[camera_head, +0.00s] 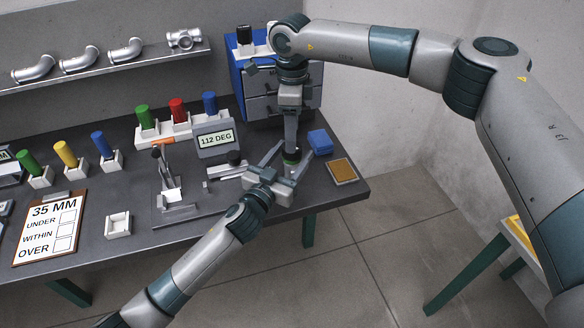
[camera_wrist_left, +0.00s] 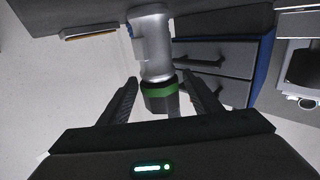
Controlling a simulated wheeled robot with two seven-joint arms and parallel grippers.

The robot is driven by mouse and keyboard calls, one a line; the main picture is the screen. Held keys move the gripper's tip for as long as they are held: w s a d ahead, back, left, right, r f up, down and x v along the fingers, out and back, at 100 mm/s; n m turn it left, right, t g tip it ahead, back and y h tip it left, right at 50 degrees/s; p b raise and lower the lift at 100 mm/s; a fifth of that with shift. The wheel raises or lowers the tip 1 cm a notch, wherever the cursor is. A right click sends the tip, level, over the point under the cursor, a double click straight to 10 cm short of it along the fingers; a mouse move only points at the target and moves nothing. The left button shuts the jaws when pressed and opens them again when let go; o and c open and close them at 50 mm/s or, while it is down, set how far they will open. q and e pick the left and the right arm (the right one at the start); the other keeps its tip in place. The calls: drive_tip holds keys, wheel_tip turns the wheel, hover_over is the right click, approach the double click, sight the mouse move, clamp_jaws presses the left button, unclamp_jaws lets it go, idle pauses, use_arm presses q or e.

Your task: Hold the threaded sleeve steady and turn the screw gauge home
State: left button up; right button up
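A dark part with a green band (camera_head: 291,155), likely the screw gauge, sits between the fingers of my left gripper (camera_head: 287,158). In the left wrist view the green band (camera_wrist_left: 160,90) shows between the spread fingers, with a gap on each side. A silver cylinder (camera_wrist_left: 153,50), perhaps the threaded sleeve, runs in line with it. My left gripper is open around the dark end and not touching it. My right gripper (camera_head: 291,125) comes down from above, in line with the banded part. Its fingers show edge-on, so its grip is unclear.
A drawer cabinet (camera_head: 262,97) stands close behind. A blue box (camera_head: 320,141) and a brown-topped tray (camera_head: 342,171) lie to the right, near the table edge. A display reading 112 DEG (camera_head: 214,140) and a clamp fixture (camera_head: 168,185) are to the left.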

use_arm(q)
clamp_jaws()
use_arm(e)
drive_tip(key=shift+s+a+m, duration=0.1)
drive_tip(key=shift+a+m, duration=0.1)
drive_tip(key=shift+m, duration=0.9)
drive_tip(key=shift+d+m, duration=0.2)
drive_tip(key=shift+m, duration=1)
drive_tip(key=shift+f, duration=0.1)
drive_tip(key=shift+f, duration=3.9)
